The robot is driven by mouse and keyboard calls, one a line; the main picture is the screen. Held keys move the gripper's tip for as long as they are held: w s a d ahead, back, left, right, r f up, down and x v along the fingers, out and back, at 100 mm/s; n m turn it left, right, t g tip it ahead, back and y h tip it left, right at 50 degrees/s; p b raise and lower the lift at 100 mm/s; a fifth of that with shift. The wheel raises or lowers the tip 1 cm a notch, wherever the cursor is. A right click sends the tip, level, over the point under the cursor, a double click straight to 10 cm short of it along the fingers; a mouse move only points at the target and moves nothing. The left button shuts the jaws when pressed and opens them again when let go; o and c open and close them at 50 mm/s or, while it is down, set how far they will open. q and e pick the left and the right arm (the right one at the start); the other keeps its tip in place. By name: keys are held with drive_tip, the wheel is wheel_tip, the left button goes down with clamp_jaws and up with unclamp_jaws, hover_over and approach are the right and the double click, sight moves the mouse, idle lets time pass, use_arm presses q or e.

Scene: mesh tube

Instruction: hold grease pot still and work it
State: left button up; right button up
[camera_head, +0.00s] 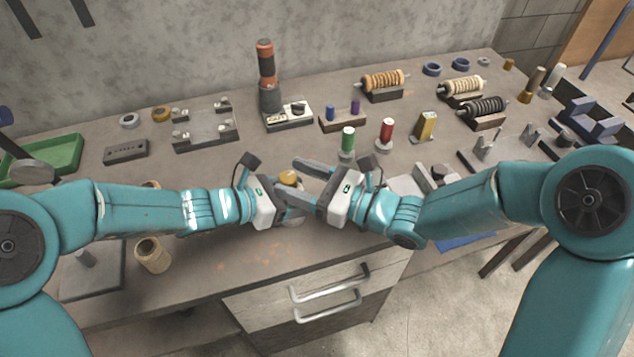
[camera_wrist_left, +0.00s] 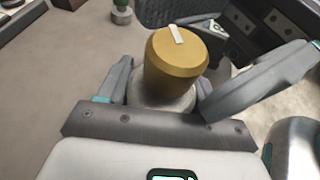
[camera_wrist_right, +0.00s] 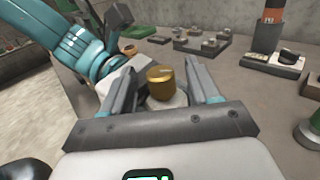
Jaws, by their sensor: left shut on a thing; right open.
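The grease pot has a brass cap (camera_head: 289,178) with a white mark on its top, clear in the left wrist view (camera_wrist_left: 178,55), and a pale grey body (camera_wrist_left: 150,97). It stands upright near the bench's front edge. My left gripper (camera_head: 285,196) is shut on the grey body, below the cap. My right gripper (camera_head: 306,180) is open beside the pot. In the right wrist view the cap (camera_wrist_right: 160,84) shows between its spread fingers, with clear gaps on both sides. The lower body is largely hidden by the fingers.
On the bench (camera_head: 250,262), green (camera_head: 347,140) and red (camera_head: 386,131) cylinders stand behind the grippers. A dark tool with an orange-red top (camera_head: 266,62) stands at the back. The front middle is bare.

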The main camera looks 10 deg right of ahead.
drive_tip(key=v, duration=1.1)
drive_tip(key=shift+d, duration=0.1)
